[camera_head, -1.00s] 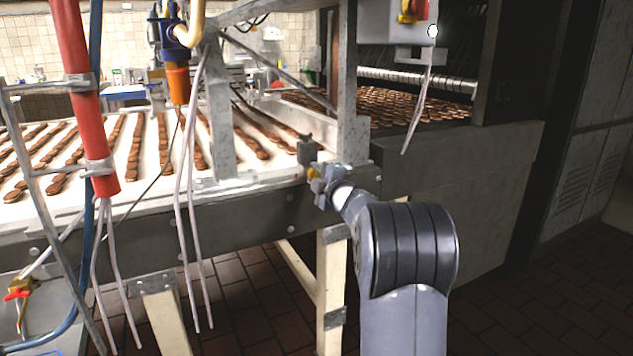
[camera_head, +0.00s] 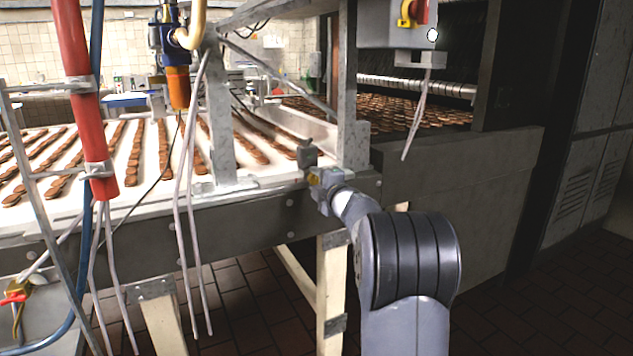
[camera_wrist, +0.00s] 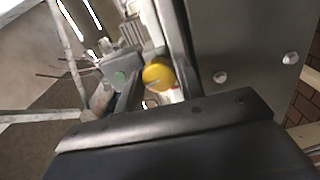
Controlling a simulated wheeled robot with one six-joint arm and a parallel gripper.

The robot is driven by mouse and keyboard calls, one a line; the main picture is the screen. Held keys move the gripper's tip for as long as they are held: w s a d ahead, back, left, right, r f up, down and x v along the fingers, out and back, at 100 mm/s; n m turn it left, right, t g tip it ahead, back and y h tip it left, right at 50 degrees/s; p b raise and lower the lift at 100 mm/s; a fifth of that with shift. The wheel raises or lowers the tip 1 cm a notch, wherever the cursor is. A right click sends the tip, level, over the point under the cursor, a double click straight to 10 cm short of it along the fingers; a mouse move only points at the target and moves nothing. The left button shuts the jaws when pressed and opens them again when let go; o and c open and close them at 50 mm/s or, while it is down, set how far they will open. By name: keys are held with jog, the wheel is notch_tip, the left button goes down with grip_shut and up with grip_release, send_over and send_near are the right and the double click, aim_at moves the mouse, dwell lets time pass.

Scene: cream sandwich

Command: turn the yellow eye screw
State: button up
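The yellow eye screw (camera_head: 313,179) shows as a small yellow patch at the side of the conveyor frame, below a small grey block. My gripper (camera_head: 322,186) is right at it and partly covers it. In the wrist view the screw's round yellow head (camera_wrist: 158,76) appears between the two dark fingers of my gripper (camera_wrist: 153,82). Whether the fingers press on it or stand apart from it cannot be told. The screw's shaft is hidden.
The conveyor (camera_head: 270,210) carries rows of brown biscuits to the left. A metal post (camera_head: 347,90) stands just behind my gripper. A grey switch box (camera_head: 397,28) with hanging cables is at upper right. A red pipe (camera_head: 75,70) is at left. Open floor lies at lower right.

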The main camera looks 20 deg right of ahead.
jog(key=o, duration=0.3)
jog(key=shift+o, duration=0.2)
jog(key=s, duration=1)
jog(key=shift+s+d, duration=0.15)
jog(key=shift+s, duration=0.25)
jog(key=w, duration=1.1)
jog(key=shift+s, duration=0.1)
